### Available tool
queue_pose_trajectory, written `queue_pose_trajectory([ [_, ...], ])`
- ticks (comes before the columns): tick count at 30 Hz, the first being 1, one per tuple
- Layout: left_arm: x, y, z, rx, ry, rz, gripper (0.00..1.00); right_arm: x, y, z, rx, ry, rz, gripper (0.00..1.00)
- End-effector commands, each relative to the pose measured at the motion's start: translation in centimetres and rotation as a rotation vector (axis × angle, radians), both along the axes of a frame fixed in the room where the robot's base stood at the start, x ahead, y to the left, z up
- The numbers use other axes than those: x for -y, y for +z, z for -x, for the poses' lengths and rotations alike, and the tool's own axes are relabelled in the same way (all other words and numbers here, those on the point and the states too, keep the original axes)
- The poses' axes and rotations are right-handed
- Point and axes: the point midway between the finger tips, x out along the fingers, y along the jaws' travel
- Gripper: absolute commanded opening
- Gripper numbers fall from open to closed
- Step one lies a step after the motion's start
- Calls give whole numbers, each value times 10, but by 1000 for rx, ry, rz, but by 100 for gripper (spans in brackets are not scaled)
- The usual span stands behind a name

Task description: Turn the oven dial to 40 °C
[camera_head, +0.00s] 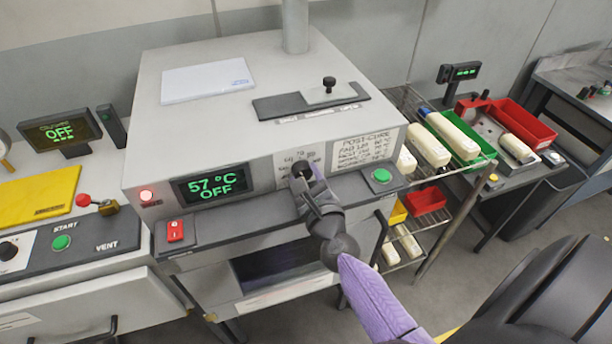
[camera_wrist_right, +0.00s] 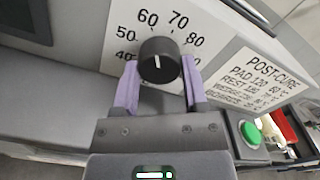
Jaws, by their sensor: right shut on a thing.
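The oven dial is a round black knob (camera_wrist_right: 160,52) with a short white pointer line, on a white scale plate. In the head view the right gripper (camera_head: 306,178) reaches the dial on the oven front (camera_head: 258,172). The oven display (camera_head: 214,185) reads 57 °C OFF. My left gripper is out of view.
A post-cure label (camera_head: 363,150) and a green button (camera_head: 381,176) are right of the dial. A red rocker switch (camera_head: 175,231) is at the left of the ledge.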

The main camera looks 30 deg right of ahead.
Motion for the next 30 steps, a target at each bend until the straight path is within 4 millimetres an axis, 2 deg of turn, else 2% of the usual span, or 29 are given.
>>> queue_pose_trajectory([
  [30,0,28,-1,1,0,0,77,1,3,0,-226,1,938,0],
])
